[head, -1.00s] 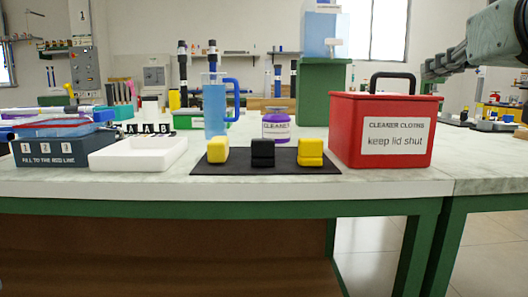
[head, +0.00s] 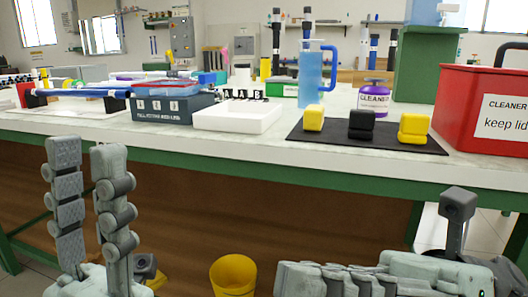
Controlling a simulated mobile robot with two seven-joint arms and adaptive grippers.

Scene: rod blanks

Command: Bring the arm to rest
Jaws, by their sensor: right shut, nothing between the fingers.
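My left gripper (head: 85,146) stands at the lower left of the head view, in front of the bench. Its two fingers point up with an empty gap between them. My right gripper (head: 283,280) lies low at the bottom right, below the bench top and in front of it. Its fingers point left and are closed together with nothing between them. Part of the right arm runs off the lower edge.
The green-framed bench (head: 270,158) spans the view behind both grippers. It bears a blue box (head: 172,108), a white tray (head: 237,118), a dark mat (head: 378,141) with blocks and a red box (head: 470,97). A yellow bucket (head: 233,275) is between the grippers.

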